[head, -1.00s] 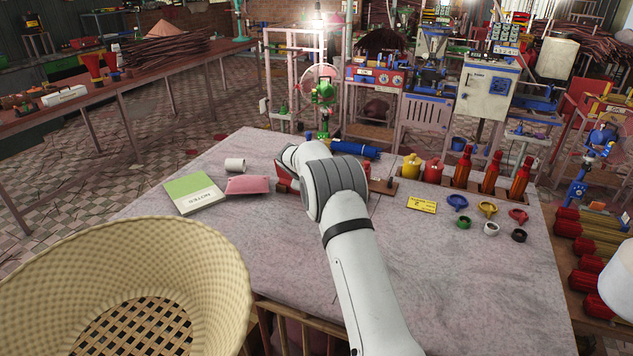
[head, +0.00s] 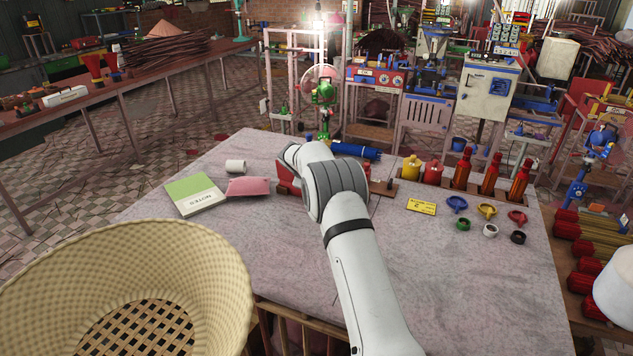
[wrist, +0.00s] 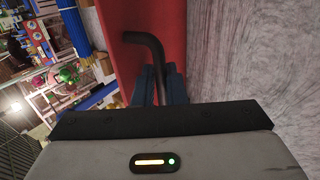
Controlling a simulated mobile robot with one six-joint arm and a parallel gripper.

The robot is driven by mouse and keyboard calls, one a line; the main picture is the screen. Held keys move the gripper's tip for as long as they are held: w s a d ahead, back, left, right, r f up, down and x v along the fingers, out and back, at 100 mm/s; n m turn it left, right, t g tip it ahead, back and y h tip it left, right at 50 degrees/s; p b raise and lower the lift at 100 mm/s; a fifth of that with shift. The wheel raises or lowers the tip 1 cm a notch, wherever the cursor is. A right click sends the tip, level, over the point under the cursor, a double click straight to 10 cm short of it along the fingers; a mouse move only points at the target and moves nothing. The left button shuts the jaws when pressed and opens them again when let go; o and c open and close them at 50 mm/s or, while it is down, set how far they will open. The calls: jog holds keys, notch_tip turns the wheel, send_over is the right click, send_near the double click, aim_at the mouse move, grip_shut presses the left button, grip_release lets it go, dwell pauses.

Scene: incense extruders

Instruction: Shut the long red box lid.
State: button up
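The long red box (head: 287,177) is mostly hidden behind my arm in the head view; a red part shows at the arm's left. In the wrist view a long red surface (wrist: 118,20) fills the middle, with a bent black handle (wrist: 148,40) in front of it. I cannot tell how far the lid is open. My gripper (wrist: 162,80) has its dark blue fingers close on both sides of the handle's bar, with no clear gap. The fingertips are hidden in the head view.
A green and white notebook (head: 194,195), a pink pouch (head: 248,187) and a white cup (head: 235,166) lie left of my arm. Right are a yellow card (head: 421,206), several small coloured rings and red bottles (head: 491,174). A wicker basket (head: 215,260) stands front left. The front right tabletop is clear.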

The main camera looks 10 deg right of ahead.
jog(key=shift+w+d+r, duration=0.2)
jog(key=shift+w+r, duration=0.05)
dwell(0.3)
jog(key=shift+w+d+r+p, duration=0.25)
jog(key=shift+w+d+p, duration=0.25)
jog(key=shift+p, duration=0.4)
jog(key=shift+w, duration=0.1)
jog(key=shift+w+d+r+p, duration=0.15)
jog(key=shift+w+d+p, duration=0.05)
jog(key=shift+w+p, duration=0.2)
jog(key=shift+w+d+r+p, duration=0.15)
jog(key=shift+w+p, duration=0.1)
jog(key=shift+p, duration=0.15)
jog(key=shift+w+d, duration=0.1)
jog(key=shift+d, duration=0.05)
